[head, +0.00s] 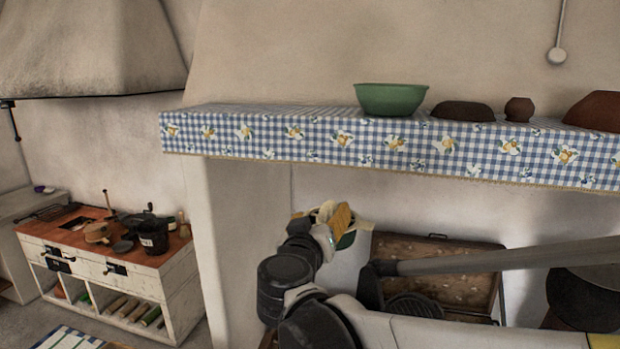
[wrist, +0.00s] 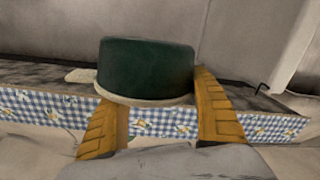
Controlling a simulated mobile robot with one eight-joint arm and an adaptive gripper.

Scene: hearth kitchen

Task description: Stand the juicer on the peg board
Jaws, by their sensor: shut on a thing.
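My gripper (head: 337,218) is raised below the cloth-covered shelf in the head view. It is shut on a dark green, rounded thing with a cream rim (wrist: 146,70), which I take to be the juicer. In the wrist view, one yellow finger (wrist: 105,130) is at its left and the other (wrist: 217,110) at its right. In the head view only a small green part of the juicer (head: 346,241) shows past the fingers. I cannot make out a peg board for sure in either view.
The shelf with a blue checked cloth (head: 300,140) bears a green bowl (head: 391,99) and several brown vessels. An open brown case (head: 435,262) stands behind my arm. A white cabinet (head: 178,300) with a black pot (head: 152,236) on its wooden top is at left.

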